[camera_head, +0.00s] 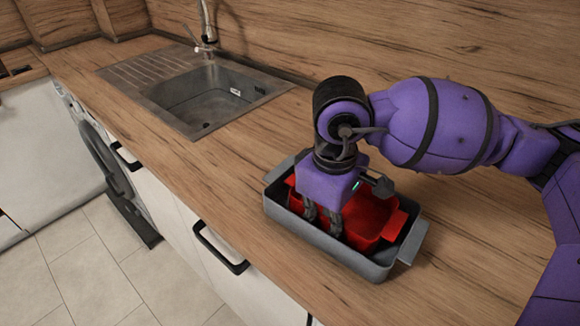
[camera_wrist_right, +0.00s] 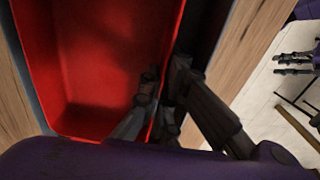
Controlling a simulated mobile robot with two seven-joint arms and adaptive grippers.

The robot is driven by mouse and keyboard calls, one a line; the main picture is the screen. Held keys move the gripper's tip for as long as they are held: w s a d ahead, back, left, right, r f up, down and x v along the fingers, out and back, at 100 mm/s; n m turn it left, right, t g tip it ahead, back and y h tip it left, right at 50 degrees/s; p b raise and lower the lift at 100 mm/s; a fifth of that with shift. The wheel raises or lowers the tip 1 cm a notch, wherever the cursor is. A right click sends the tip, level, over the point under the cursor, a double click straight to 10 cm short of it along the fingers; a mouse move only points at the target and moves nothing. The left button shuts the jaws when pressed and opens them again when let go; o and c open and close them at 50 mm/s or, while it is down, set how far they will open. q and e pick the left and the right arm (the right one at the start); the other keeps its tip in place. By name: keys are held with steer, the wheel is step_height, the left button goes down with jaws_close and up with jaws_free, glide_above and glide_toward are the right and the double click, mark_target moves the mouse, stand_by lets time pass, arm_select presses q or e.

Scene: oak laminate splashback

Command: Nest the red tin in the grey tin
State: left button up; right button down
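The grey tin (camera_head: 372,270) stands on the wooden counter, with a handle at each end. The red tin (camera_head: 372,215) is inside the outline of the grey tin, roughly aligned with it. I cannot tell whether it rests on the grey tin's floor. My right gripper (camera_head: 322,218) points down at the near long side of the red tin and hides part of it. In the right wrist view its fingers (camera_wrist_right: 165,78) close on the wall of the red tin (camera_wrist_right: 95,60), one on each side. My left gripper (camera_wrist_right: 293,65) shows small at the right wrist view's edge, fingers apart and empty.
A steel sink (camera_head: 205,100) with a drainer and tap is set into the counter at the back left. The wooden splashback (camera_head: 400,40) runs behind. The counter (camera_head: 235,160) is clear between sink and tins. The counter's front edge is close to the grey tin.

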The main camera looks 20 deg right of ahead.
steer(key=shift+f, duration=0.2)
steer(key=c, duration=2.4)
jaws_free()
steer(key=shift+c, duration=0.2)
steer(key=o, duration=0.6)
step_height(320, 180, up, 12)
steer(key=shift+s+r, duration=0.1)
